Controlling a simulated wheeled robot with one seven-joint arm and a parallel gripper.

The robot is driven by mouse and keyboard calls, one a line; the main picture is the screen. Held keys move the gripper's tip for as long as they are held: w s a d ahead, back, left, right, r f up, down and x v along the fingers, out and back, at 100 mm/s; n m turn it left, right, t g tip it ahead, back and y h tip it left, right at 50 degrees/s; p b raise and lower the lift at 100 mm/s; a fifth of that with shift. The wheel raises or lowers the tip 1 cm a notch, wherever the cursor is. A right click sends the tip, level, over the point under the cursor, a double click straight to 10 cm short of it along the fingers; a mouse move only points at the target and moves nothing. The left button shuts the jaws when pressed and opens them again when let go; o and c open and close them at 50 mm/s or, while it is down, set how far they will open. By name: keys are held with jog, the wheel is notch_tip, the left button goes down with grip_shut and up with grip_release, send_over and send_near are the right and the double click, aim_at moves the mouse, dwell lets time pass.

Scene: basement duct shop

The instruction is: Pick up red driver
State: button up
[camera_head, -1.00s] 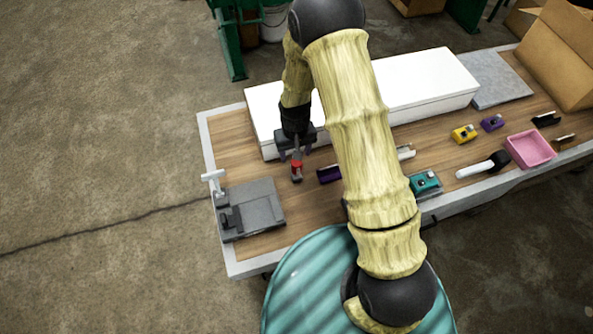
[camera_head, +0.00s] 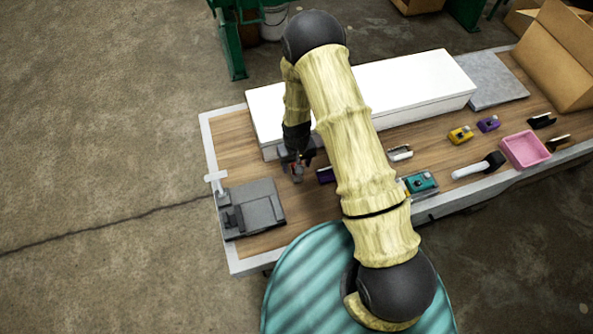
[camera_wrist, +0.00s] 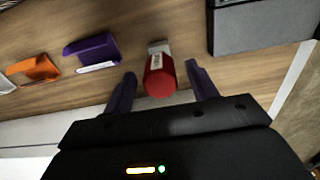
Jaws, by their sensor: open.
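The red driver (camera_wrist: 160,78) lies between the two open fingers of my gripper (camera_wrist: 161,90) in the wrist view. Its red end faces my gripper, and a grey part with a label shows at its far side. There is a gap between the driver and each finger. In the head view the driver (camera_head: 295,172) is mostly hidden by my gripper (camera_head: 296,163), which is low over the wooden bench top. I cannot tell the exact height of the fingers.
A purple item (camera_wrist: 92,50) and an orange one (camera_wrist: 34,70) lie left of the driver in the wrist view. A grey metal device (camera_head: 252,208) stands on the bench's left end. A long white box (camera_head: 418,86) runs behind my gripper. A pink tray (camera_head: 526,149) is far right.

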jog(key=shift+f, duration=0.85)
jog(key=shift+c, duration=0.2)
grip_shut()
jog(key=shift+r, duration=0.15)
notch_tip(320, 180, up, 10)
jog(key=b, duration=0.3)
dwell(0.4)
